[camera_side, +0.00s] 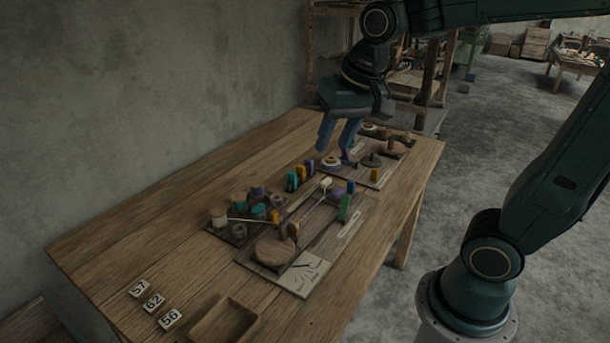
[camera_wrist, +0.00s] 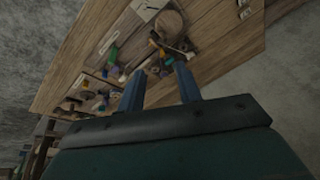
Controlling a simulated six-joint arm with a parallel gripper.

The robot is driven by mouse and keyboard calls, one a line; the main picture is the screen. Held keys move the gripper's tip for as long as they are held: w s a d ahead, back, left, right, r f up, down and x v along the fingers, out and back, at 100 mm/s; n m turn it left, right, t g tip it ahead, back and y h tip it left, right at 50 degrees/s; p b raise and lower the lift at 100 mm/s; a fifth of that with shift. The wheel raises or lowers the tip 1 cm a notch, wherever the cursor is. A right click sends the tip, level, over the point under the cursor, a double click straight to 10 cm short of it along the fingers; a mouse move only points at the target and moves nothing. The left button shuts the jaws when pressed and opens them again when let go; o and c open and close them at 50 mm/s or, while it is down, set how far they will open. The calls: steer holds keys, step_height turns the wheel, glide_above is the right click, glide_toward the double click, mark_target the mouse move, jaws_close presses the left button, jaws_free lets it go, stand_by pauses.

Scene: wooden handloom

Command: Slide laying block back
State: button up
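My gripper (camera_side: 335,155) hangs above the far part of the wooden table, its two blue fingers apart with nothing seen between them. In the wrist view my gripper (camera_wrist: 158,84) also shows spread fingers, above the table. I cannot tell for sure which piece is the laying block. A green upright block (camera_side: 344,207) stands on a wooden board (camera_side: 323,243), nearer the side camera than my gripper and apart from it. Thin pale cords or rods run over the boards near a small white-topped piece (camera_side: 326,183).
A round wooden disc (camera_side: 273,250) and a marked pale card (camera_side: 304,274) lie at the board's near end. Spools (camera_side: 240,198) and coloured blocks (camera_side: 292,181) crowd the middle. A wooden tray (camera_side: 226,322) and number tiles (camera_side: 154,302) are at the front. The table's left side is clear.

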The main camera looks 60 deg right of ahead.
steer(key=w+d+f+m+g, duration=0.25)
steer(key=w+f+m, duration=0.3)
steer(key=w, duration=0.65)
steer(key=m+g, duration=0.1)
steer(key=m, duration=0.6)
glide_above(274, 211)
step_height(274, 211, down, 13)
step_height(274, 211, down, 14)
steer(key=shift+r, duration=0.2)
jaws_close()
